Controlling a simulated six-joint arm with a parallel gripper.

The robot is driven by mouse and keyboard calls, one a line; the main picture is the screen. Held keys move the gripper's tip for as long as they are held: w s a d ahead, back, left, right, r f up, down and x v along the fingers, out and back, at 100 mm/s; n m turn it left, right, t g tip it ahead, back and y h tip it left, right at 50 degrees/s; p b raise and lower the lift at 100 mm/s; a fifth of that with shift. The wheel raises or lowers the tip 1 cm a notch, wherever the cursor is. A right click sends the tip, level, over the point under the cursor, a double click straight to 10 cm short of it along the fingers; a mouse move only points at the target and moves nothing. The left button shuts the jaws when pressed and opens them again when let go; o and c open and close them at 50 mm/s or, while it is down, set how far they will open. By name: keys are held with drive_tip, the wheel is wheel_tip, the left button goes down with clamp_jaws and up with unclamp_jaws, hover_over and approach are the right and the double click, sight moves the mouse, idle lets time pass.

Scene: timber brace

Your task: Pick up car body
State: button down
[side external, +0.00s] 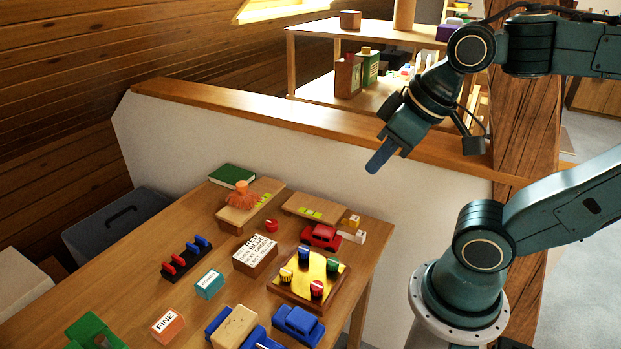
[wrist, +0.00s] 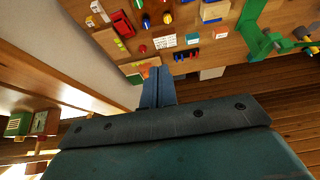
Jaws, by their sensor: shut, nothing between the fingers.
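A red toy car (side external: 321,237) stands on the table near its far right edge; it also shows in the wrist view (wrist: 122,24) at the upper left. A blue toy car (side external: 298,324) stands at the near edge of the table. Left of it is a blue piece with a wooden block on top (side external: 236,326). I cannot tell which of these is the car body. My gripper (side external: 378,162) is shut and empty, high above the table and beyond its right edge. In the wrist view its closed fingers (wrist: 157,82) touch each other.
The wooden table (side external: 140,277) holds a yellow tray with pegs (side external: 324,272), a lettered block (side external: 255,256), a peg rack (side external: 187,258), and a green book (side external: 232,175). A low wall with a timber cap (side external: 300,125) runs behind it. A timber post (side external: 520,125) stands right.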

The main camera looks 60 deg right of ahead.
drive_tip(key=shift+c, duration=2.4)
unclamp_jaws()
drive_tip(key=w+d+f+m+g, duration=0.2)
drive_tip(key=w+d+f+m, duration=0.15)
drive_tip(key=w+m, duration=0.2)
drive_tip(key=w+d+f+m+g, duration=0.1)
drive_tip(key=w+d+f+m, duration=0.1)
drive_tip(key=w+d+m, duration=0.3)
drive_tip(key=w+d+f+m+g+y, duration=0.1)
drive_tip(key=w+d+f+m, duration=0.2)
drive_tip(key=f, duration=0.3)
drive_tip(key=w+d+f+m+g, duration=0.1)
drive_tip(key=w+d+f+m, duration=0.1)
drive_tip(key=d+f, duration=0.3)
wheel_tip(320, 180, down, 2)
drive_tip(key=shift+w+f+m+g+y, duration=0.1)
drive_tip(key=shift+w+m+g+y, duration=0.3)
drive_tip(key=shift+m, duration=0.25)
drive_tip(key=shift+a+f, duration=0.1)
hover_over(326, 228)
drive_tip(key=shift+f, duration=4.15)
